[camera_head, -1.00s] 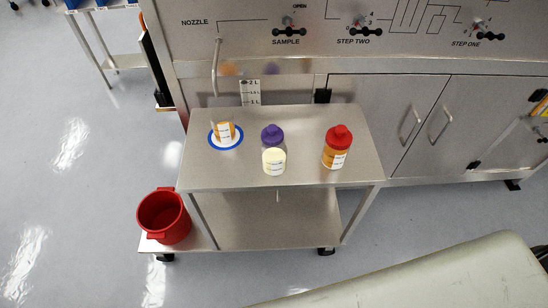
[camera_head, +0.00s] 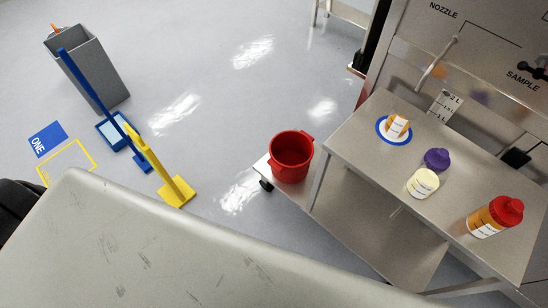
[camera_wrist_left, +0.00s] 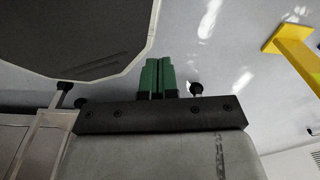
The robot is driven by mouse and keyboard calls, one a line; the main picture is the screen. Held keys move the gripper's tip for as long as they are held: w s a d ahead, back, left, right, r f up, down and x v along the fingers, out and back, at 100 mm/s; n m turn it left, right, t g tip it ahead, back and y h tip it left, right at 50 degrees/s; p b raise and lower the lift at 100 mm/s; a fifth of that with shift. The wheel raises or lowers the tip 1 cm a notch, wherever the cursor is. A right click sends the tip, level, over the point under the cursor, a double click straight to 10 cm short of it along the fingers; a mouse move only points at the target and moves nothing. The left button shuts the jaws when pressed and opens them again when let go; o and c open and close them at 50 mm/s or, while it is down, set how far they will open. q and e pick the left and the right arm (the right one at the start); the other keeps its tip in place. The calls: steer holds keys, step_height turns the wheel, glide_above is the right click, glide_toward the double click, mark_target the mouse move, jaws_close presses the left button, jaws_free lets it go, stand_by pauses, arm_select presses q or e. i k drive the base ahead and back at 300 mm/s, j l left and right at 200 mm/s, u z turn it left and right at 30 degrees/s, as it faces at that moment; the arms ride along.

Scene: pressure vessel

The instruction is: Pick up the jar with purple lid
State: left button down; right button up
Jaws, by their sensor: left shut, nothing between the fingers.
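The jar with the purple lid (camera_head: 437,159) stands on the steel cart's top (camera_head: 365,148) at the right of the head view. No gripper shows in the head view, and my right gripper is not seen.
A red-capped orange bottle (camera_head: 494,217) and a small orange-labelled jar (camera_head: 398,126) on a blue-rimmed disc also stand on the cart. A red bucket (camera_head: 291,157) sits on a low shelf left. A grey bin (camera_head: 93,75) and yellow stand (camera_head: 177,190) are farther left.

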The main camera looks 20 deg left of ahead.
mark_target(432, 175)
steer(key=u, duration=0.45)
steer(key=z, duration=1.25)
